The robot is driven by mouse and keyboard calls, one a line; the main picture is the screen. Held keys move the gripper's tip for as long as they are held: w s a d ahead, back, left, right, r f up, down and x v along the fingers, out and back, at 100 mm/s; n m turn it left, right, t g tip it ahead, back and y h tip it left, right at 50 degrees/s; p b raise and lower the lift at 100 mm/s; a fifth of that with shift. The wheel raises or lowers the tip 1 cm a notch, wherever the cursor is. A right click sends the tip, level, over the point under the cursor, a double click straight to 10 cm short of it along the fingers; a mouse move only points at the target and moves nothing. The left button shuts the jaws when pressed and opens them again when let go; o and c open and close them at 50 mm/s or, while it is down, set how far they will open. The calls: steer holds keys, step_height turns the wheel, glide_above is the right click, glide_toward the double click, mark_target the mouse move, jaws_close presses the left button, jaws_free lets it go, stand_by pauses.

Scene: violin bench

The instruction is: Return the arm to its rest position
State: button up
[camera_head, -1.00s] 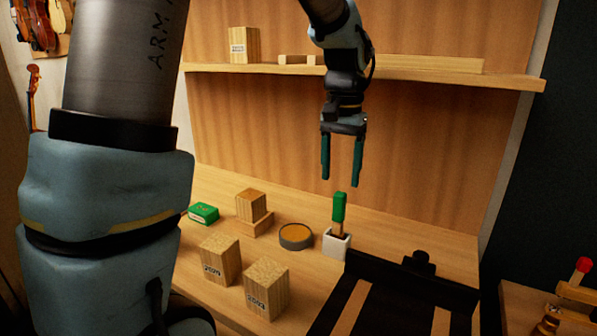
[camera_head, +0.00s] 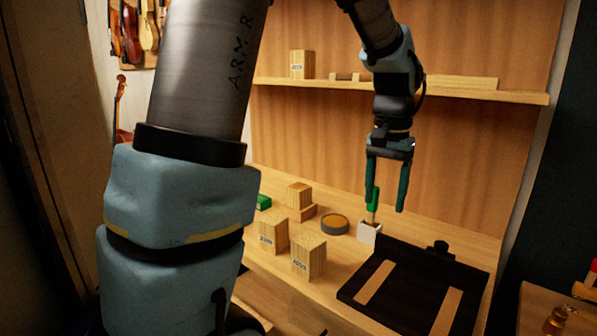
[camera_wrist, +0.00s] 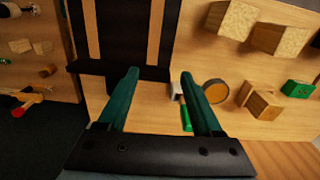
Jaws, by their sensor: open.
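My gripper (camera_head: 387,200) hangs from my arm in front of the back panel, fingers pointing down, open with nothing between its fingers. In the head view a green-handled tool (camera_head: 372,197) stands upright in a small white holder (camera_head: 369,233) on the bench; the left finger partly overlaps it in the picture. In the wrist view the two fingers (camera_wrist: 162,105) are spread wide, and the green handle (camera_wrist: 186,118) shows beside the right finger, which covers part of it and of the white holder (camera_wrist: 175,90).
Several wooden blocks (camera_head: 309,258), a round tin (camera_head: 335,224) and a green box (camera_head: 264,202) stand on the bench left of the holder. A black tray with wooden strips (camera_head: 400,300) lies at the front right. A shelf (camera_head: 440,94) with blocks runs behind my arm.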

steer(key=s+a+f+n, duration=0.1)
steer(key=a+f+n, duration=0.1)
steer(key=a, duration=0.6)
steer(key=s+a+f+n+t, duration=0.1)
steer(key=a+f, duration=0.3)
steer(key=a, duration=0.4)
steer(key=s+a+f+n, duration=0.2)
steer(key=a+f+n, duration=0.1)
steer(key=a, duration=0.5)
steer(key=shift+s, duration=0.2)
